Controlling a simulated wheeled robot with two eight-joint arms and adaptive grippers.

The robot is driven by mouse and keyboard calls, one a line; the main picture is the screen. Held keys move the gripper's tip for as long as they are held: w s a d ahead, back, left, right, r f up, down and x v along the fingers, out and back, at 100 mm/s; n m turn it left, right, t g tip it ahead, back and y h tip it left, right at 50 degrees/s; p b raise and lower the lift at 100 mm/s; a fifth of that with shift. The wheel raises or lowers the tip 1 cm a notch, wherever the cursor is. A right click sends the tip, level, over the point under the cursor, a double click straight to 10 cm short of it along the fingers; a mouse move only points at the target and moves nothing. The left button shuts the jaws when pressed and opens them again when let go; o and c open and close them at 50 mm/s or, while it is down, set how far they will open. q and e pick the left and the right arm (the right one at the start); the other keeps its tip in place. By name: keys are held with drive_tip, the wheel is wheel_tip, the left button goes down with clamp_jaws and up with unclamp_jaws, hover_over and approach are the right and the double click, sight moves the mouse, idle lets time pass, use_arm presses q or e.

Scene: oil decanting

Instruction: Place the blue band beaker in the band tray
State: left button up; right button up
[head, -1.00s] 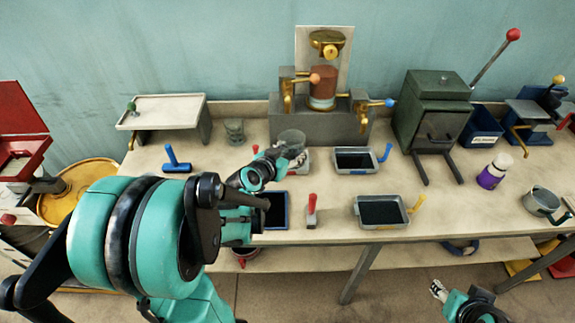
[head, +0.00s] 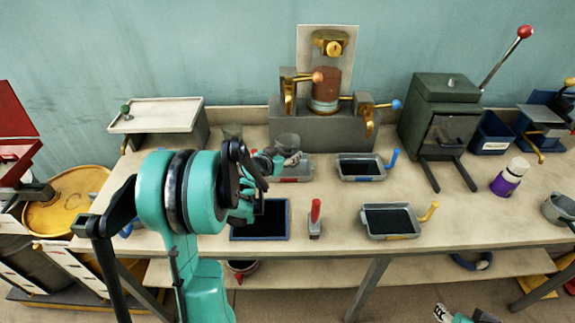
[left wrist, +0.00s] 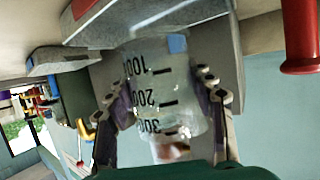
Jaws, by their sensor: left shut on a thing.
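My left gripper (head: 290,159) is shut on a clear beaker (head: 287,140) over the back middle of the bench. In the left wrist view the beaker (left wrist: 160,95) sits between both fingers, with black volume marks upside down in the picture and a small blue patch. A shallow grey tray (head: 298,175) with a red mark lies by the gripper, partly hidden. A blue-handled tray (head: 342,172) with dark contents is to its right. I cannot tell which is the band tray, or whether the beaker touches a surface. My right gripper (head: 442,312) is low at the bottom edge, its opening unclear.
A yellow-handled tray (head: 368,232), a blue-rimmed dark tray (head: 233,235) and a red-handled tool (head: 315,215) lie in front. A press (head: 325,130) stands behind, and a green box (head: 440,105) to its right.

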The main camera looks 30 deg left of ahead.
use_arm(q)
drive_tip(key=shift+f+b, duration=1)
drive_tip(key=shift+f, duration=1)
drive_tip(key=shift+f, duration=0.15)
drive_tip(key=o, duration=1.3)
